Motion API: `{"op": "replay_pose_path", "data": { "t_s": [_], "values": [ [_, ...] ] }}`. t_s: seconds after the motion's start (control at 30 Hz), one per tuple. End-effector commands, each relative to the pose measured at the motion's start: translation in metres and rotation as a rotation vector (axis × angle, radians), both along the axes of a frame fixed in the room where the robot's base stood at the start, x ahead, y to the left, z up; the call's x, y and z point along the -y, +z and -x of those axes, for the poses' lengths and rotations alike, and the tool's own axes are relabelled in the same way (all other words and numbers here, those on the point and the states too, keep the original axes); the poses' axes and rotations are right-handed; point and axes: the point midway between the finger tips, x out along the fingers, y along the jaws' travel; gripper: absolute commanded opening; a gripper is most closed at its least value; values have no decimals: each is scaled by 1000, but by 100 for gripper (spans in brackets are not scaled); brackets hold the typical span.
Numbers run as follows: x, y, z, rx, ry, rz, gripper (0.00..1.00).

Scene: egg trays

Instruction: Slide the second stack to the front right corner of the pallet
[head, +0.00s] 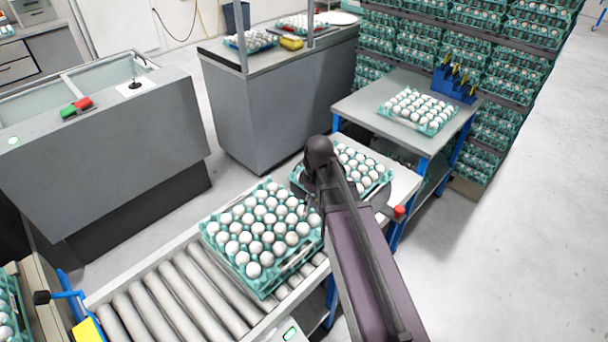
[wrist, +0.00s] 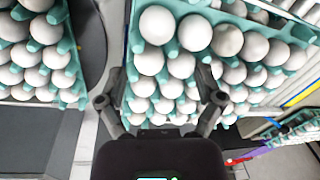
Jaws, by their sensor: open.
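A teal tray stack of white eggs (head: 258,280) sits on the roller conveyor in the head view. Another teal egg stack (head: 379,190) stands behind it at the conveyor's end, partly hidden by my arm. Which of these is the second stack, I cannot tell. My gripper (head: 311,200) is between the two, largely hidden by my own wrist. In the wrist view its fingers (wrist: 160,102) are spread apart in front of a layered egg stack (wrist: 166,48); contact is unclear. Another egg stack (wrist: 68,48) is at left there. Part of a brown pallet (head: 467,187) shows under tall stacks at right.
A grey-topped table (head: 367,106) with blue legs holds an egg tray (head: 418,128) and a blue holder (head: 455,88). Tall teal egg stacks (head: 480,60) stand behind it. Bare rollers (head: 175,290) are at the conveyor's left. The floor at right is clear.

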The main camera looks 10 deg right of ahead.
Motion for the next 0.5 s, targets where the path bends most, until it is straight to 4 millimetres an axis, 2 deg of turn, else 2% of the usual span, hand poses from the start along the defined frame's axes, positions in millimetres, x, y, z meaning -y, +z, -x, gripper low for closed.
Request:
{"op": "replay_pose_path", "data": {
  "t_s": [0.03,0.5],
  "values": [
    [0,1,-11,2,71,-15,86],
    [-1,10,-67,59,786,-170,86]
  ]
}}
